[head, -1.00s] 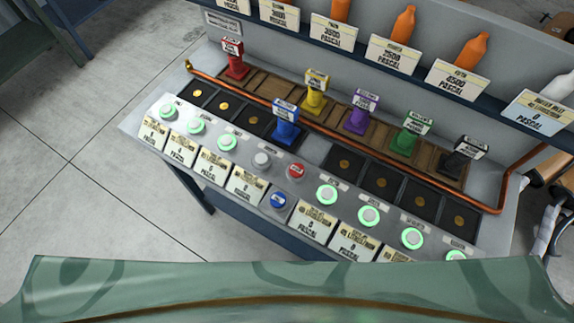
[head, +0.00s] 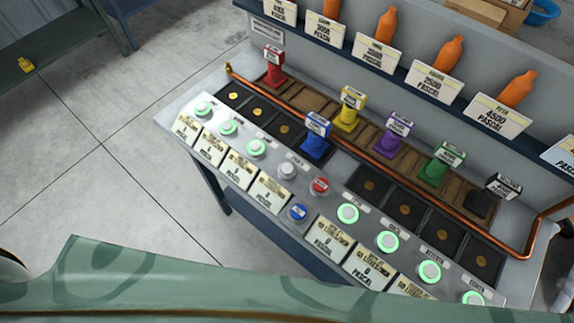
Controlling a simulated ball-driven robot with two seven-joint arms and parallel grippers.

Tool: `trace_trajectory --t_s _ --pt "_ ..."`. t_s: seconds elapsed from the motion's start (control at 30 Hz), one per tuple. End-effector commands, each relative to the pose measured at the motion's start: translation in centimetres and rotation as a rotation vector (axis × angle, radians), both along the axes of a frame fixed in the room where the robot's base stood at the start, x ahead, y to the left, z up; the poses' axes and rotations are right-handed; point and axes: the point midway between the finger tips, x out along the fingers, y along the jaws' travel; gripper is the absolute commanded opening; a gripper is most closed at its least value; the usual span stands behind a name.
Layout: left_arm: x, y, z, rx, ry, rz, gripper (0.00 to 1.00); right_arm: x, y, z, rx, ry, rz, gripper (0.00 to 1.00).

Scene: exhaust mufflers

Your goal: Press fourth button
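A row of round buttons runs along the front of the sloped panel (head: 268,214). The fourth button from the left (head: 287,171) is grey and unlit. The first (head: 204,109), second (head: 228,127) and third (head: 256,148) buttons glow green. A blue muffler (head: 315,145) stands upright on the dark pad behind the fourth button. Beside that button are a red button (head: 320,185) and a blue button (head: 298,212). Neither of my grippers shows in the head view.
Red (head: 276,72), yellow (head: 347,115), purple (head: 392,141), green (head: 434,171) and black (head: 482,204) mufflers stand in the wooden rack behind a copper pipe (head: 400,184). Orange bottles (head: 449,54) line the shelf above. Concrete floor (head: 110,150) lies open at left.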

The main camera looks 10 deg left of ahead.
Motion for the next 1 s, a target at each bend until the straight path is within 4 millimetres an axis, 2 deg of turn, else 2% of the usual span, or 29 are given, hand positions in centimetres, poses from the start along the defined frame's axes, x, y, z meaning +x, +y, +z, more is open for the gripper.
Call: trace_trajectory --t_s 0.03,0.1,0.2,1.0 --pt "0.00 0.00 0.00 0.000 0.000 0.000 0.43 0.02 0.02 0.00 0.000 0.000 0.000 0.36" --pt "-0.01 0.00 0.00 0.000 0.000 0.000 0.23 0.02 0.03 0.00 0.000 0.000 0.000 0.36" --pt "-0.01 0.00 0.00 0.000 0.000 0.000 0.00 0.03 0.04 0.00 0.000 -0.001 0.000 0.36" --pt "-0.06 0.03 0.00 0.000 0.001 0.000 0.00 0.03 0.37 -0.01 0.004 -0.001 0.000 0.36"
